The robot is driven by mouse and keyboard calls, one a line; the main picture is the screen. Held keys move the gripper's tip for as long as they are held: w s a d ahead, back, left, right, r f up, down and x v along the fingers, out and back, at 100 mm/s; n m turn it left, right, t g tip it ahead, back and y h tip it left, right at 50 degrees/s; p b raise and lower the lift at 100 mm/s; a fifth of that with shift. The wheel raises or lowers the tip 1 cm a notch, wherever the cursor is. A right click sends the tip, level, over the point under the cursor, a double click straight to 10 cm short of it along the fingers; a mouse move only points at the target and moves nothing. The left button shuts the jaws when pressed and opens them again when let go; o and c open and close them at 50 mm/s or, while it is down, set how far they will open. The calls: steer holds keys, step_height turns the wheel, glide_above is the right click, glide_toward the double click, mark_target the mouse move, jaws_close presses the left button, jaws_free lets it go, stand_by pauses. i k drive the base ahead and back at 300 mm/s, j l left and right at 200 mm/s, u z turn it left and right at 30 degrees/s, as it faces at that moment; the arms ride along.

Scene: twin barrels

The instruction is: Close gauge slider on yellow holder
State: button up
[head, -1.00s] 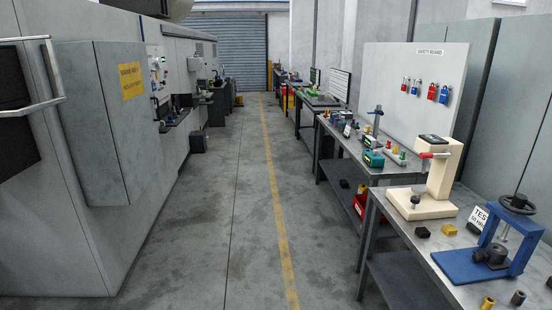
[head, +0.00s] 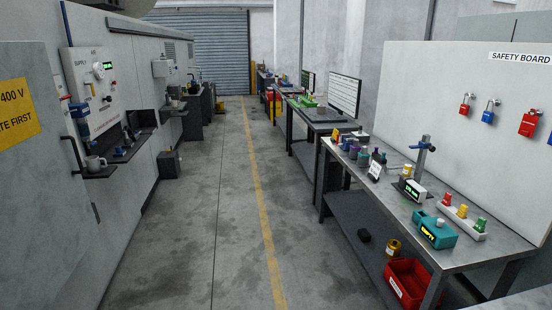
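My gripper is not in view. A small yellow-topped piece (head: 407,170) sits on the right-hand workbench at the foot of a grey and blue upright stand (head: 422,157). I cannot tell whether this is the yellow holder or whether the stand is the gauge with its slider. A yellow cylindrical piece (head: 393,248) is on the bench's lower shelf. No gauge slider can be made out clearly at this distance.
The right workbench (head: 455,258) also bears a teal box (head: 435,231), a rack with coloured pieces (head: 476,228) and a small display (head: 411,190). A red bin (head: 408,284) is below. Machines line the left. The aisle floor (head: 200,220) is clear.

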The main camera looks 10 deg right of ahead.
mark_target(423, 146)
steer(key=i+z, duration=0.2)
steer(key=i, duration=0.4)
steer(key=i+j+z, duration=0.15)
steer(key=i, duration=0.5)
steer(key=i+j+z, duration=0.2)
steer(key=i, duration=0.4)
steer(key=i+l+z, duration=0.25)
steer(key=i, duration=0.3)
steer(key=i+l+z, duration=0.2)
steer(key=i, duration=0.35)
steer(key=i+l+z, duration=0.25)
steer(key=i, duration=0.35)
